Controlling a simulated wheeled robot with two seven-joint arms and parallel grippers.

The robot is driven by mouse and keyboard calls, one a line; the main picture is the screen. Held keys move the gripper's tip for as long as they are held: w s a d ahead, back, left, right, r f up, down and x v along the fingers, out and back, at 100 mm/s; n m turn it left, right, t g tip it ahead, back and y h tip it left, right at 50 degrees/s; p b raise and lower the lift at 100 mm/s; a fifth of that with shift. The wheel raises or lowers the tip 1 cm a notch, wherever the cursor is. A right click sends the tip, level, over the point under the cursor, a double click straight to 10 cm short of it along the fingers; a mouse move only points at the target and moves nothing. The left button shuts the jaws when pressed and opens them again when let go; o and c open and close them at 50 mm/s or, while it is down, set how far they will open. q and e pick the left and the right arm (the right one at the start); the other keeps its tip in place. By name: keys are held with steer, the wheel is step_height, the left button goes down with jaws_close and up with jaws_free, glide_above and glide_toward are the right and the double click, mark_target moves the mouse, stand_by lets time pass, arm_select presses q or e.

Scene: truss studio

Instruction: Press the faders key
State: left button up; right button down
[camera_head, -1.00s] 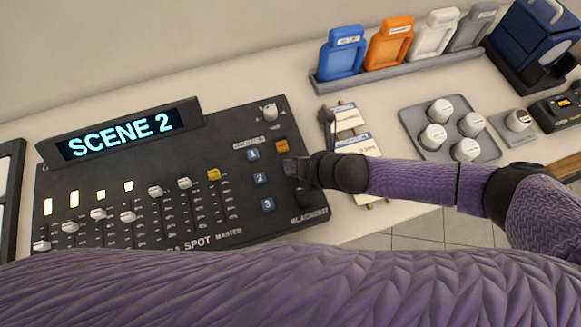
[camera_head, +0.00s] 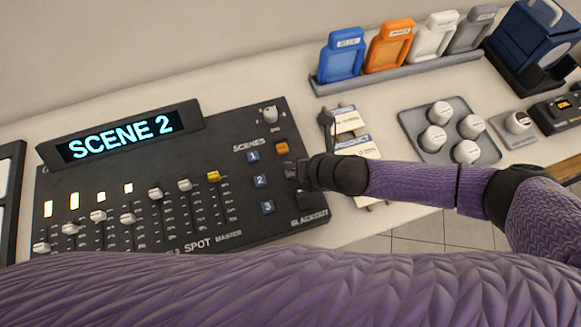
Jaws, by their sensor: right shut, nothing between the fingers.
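The black lighting console (camera_head: 130,175) lies on the table at the left, and its display (camera_head: 122,135) reads "SCENE 2". Blue keys numbered 1 (camera_head: 254,156), 2 (camera_head: 260,181) and 3 (camera_head: 268,207) run down its right part under the word "SCENES". An orange key (camera_head: 282,148) sits to the right of key 1. My right gripper (camera_head: 292,172) is shut and empty over the console's right edge, just below the orange key; whether it touches the panel I cannot tell. Faders (camera_head: 185,185) line the console, one with a yellow cap (camera_head: 213,176). My left gripper is not in view.
Labelled cards (camera_head: 348,125) lie right of the console, partly behind my right arm. A grey tray (camera_head: 480,145) holds several white-capped pieces. A rack (camera_head: 400,72) of blue, orange, white and grey holders stands at the back. A blue case (camera_head: 525,40) is at the far right.

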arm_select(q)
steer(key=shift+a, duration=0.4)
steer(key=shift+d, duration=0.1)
arm_select(e)
steer(key=shift+f, duration=0.15)
steer(key=shift+f, duration=0.3)
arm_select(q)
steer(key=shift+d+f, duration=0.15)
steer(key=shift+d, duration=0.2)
